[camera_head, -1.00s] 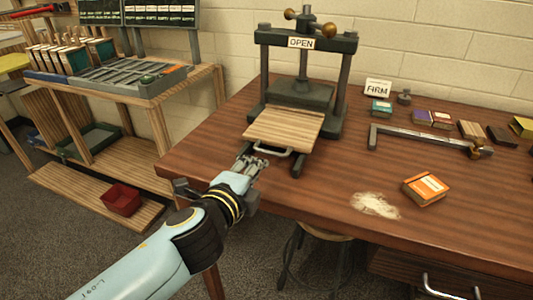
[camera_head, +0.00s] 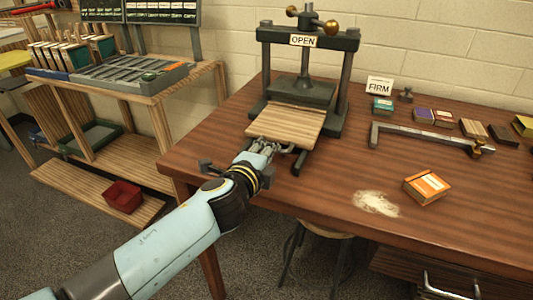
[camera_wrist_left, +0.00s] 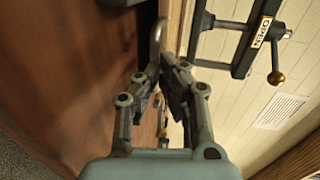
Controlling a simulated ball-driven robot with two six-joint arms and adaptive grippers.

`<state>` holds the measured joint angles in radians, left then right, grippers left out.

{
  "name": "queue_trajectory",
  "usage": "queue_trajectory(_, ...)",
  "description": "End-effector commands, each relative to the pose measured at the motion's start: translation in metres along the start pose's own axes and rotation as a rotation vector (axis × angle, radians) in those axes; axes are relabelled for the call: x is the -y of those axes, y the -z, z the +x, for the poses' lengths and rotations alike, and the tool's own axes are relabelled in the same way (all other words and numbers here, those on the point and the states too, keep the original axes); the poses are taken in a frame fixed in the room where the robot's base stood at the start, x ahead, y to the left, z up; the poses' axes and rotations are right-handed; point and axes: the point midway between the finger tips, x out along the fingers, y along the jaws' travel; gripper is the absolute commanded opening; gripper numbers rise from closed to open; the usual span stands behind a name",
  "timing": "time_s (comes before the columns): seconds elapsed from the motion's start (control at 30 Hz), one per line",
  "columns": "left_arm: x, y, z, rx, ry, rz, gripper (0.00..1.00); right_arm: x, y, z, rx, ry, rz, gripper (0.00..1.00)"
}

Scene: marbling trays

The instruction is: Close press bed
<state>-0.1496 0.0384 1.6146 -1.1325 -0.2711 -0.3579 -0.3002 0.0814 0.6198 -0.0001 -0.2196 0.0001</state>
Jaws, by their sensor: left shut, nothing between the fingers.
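The book press (camera_head: 345,42) stands at the back of the wooden table with an OPEN sign on its crossbar. Its wooden press bed (camera_head: 287,123) sticks out toward the front from under the dark platen (camera_head: 301,91). A metal handle (camera_head: 287,150) is at the bed's front edge, partly hidden by my gripper; in the left wrist view a metal bar (camera_wrist_left: 156,36) shows just beyond the fingertips. My left gripper (camera_head: 268,146) is shut and empty, at the left part of the handle; I cannot tell whether it touches. My right gripper is out of view.
An orange book (camera_head: 427,187) and a pale powder patch (camera_head: 376,203) lie on the table to the right. A metal L-shaped bar (camera_head: 415,136), a FIRM card (camera_head: 379,87) and small books are farther back. A shelf unit (camera_head: 150,88) stands left.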

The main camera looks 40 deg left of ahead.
Motion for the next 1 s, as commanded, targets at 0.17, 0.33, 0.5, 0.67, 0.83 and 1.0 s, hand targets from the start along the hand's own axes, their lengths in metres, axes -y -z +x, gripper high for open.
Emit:
queue_trajectory(0.17,0.009,0.001,0.035,0.001,0.004,-0.001,0.00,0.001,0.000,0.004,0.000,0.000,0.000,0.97)
queue_trajectory(0.33,0.017,0.001,0.076,0.001,0.005,-0.001,0.00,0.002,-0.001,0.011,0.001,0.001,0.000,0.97)
queue_trajectory(0.5,0.023,0.002,0.111,0.001,0.003,0.000,0.00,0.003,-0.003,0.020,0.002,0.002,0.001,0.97)
queue_trajectory(0.67,0.028,0.002,0.131,0.001,0.002,0.000,0.00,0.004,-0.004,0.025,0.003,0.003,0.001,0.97)
queue_trajectory(0.83,0.031,0.002,0.139,0.001,0.002,0.001,0.00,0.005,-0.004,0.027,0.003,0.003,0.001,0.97)
queue_trajectory(1.0,0.034,0.002,0.140,0.000,0.005,0.000,0.00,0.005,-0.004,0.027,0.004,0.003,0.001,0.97)
